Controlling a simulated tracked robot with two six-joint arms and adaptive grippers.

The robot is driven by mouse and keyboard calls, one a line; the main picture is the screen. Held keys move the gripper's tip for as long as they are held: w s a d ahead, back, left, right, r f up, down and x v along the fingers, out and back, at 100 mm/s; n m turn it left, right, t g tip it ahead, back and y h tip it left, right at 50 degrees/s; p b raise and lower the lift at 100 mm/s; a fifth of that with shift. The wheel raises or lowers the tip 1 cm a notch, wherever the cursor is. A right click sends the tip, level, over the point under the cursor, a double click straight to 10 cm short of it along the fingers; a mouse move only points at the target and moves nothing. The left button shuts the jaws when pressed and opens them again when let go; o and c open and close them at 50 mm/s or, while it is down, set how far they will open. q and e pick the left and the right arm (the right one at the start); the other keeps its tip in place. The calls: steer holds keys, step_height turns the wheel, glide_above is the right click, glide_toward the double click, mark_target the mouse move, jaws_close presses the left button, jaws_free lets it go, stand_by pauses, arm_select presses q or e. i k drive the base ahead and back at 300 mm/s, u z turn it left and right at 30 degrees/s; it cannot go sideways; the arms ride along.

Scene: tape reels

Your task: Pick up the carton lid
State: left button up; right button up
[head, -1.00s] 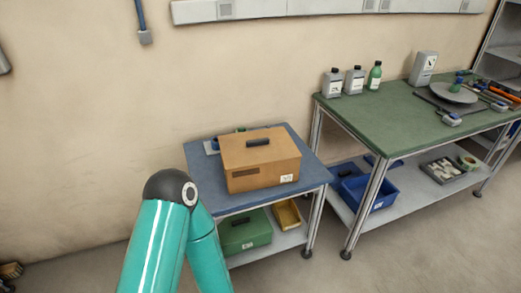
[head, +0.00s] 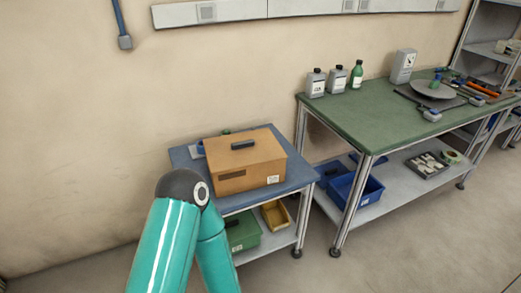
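A brown carton (head: 232,179) stands upright on the blue top of a small trolley table, in the middle of the head view. Its closed lid (head: 258,151) is a flat brown top with a dark handle (head: 243,144) on it. A teal arm link of mine with a dark joint rises in front of the trolley, at the lower left of the carton. Neither of my grippers shows in the head view, so what they hold is hidden.
The trolley top (head: 291,184) has a little bare room around the carton. Its lower shelf carries a green box (head: 243,234) and a yellow bin (head: 275,215). A green workbench (head: 365,118) with bottles and tools stands to the right, with a blue crate (head: 342,188) beneath.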

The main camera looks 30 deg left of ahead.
mark_target(243, 146)
steer(key=i, duration=0.15)
steer(key=z, duration=1.45)
steer(key=i, duration=1.55)
steer(key=u, duration=2)
steer(key=i, duration=0.25)
steer(key=u, duration=2.6)
